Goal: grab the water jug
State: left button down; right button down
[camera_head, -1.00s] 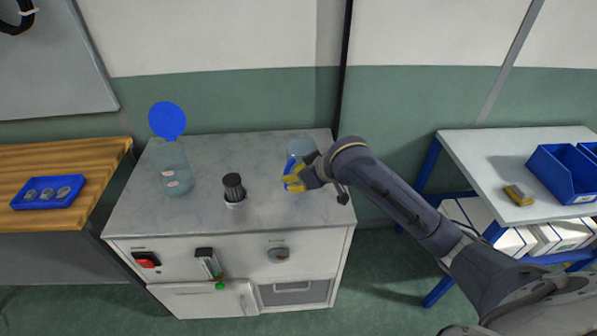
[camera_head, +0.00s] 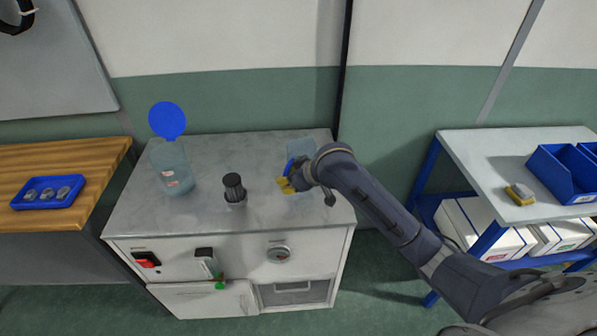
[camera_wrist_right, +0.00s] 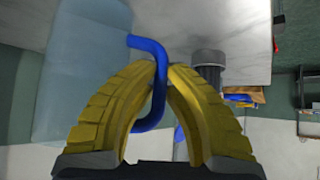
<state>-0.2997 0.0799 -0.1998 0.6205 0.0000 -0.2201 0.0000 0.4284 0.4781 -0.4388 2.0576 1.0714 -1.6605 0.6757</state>
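The water jug (camera_head: 300,147) is a clear, pale blue vessel at the right back of the grey cabinet top, partly hidden by my right arm. In the right wrist view the jug (camera_wrist_right: 85,55) fills the upper left, with its bent blue handle (camera_wrist_right: 159,95) running between my yellow fingers. My right gripper (camera_wrist_right: 163,70) has its fingertips drawn together on the handle; it also shows in the head view (camera_head: 286,183) by the jug. I cannot tell whether the jug is clear of the surface. My left gripper is not in view.
A clear bottle (camera_head: 172,172) with a blue disc (camera_head: 167,120) above it stands at the left of the cabinet top (camera_head: 215,215). A black knobbed cylinder (camera_head: 233,187) stands mid-top. A wooden table is at left; a white table with blue bins (camera_head: 562,172) is at right.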

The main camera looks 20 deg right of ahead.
jog(key=shift+r, duration=0.25)
dwell(0.6)
